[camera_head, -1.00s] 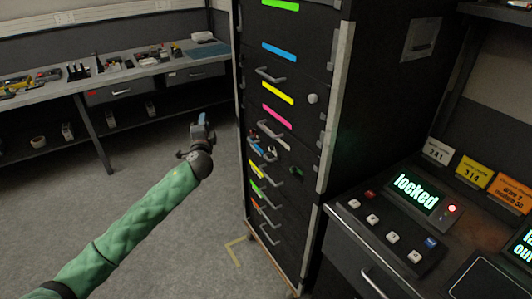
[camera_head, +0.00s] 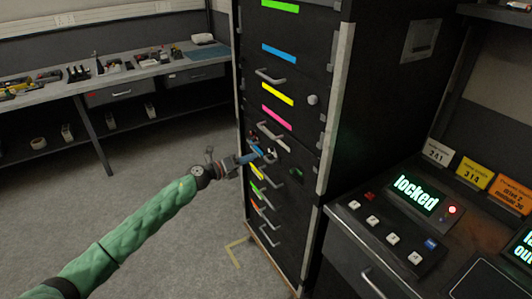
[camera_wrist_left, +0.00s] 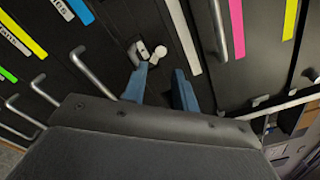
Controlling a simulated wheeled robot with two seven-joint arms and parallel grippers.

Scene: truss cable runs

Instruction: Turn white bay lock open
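The tall black drawer cabinet (camera_head: 290,85) fills the middle of the head view. The white bay carries a white strip (camera_wrist_left: 182,36), seen in the left wrist view. Beside the strip is a small pale lock with a lever piece and a round knob (camera_wrist_left: 158,53). My left gripper (camera_head: 252,157) is at the cabinet front near the white bay. In the left wrist view its blue fingers (camera_wrist_left: 160,86) are apart with nothing between them, just short of the lock. I cannot tell whether a fingertip touches it. My right gripper is not in view.
Drawer handles (camera_wrist_left: 92,72) stick out near the left gripper. A console (camera_head: 395,225) at right has white buttons and a display (camera_head: 415,194) reading "locked" with a red light. A workbench (camera_head: 150,72) stands at back left. The floor between is clear.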

